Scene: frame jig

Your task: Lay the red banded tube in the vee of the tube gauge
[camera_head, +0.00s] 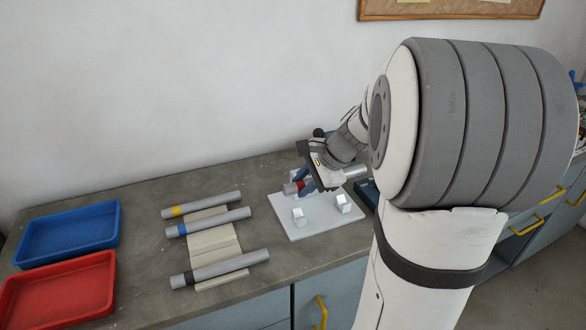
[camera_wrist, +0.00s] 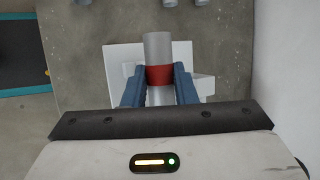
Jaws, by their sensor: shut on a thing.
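The red banded tube (camera_head: 290,188) is grey with a red band, and my gripper (camera_head: 307,184) is shut on it. In the wrist view the tube (camera_wrist: 158,48) lies between the two blue fingers (camera_wrist: 160,86), which grip it at the red band. The tube gauge is a white plate (camera_head: 315,230) with small white blocks (camera_head: 298,215) on it. The tube is over the back part of the plate, behind the two front blocks. The gauge also shows beneath the tube in the wrist view (camera_wrist: 122,56). My gripper hides part of the tube and the gauge's back. I cannot tell whether they touch.
Yellow banded (camera_head: 202,204), blue banded (camera_head: 210,222) and black banded (camera_head: 222,268) tubes lie across a beige rack (camera_head: 220,240). A blue tray (camera_head: 117,205) and a red tray (camera_head: 110,258) stand at the left. The wall is close behind. Bare bench lies between the trays and rack.

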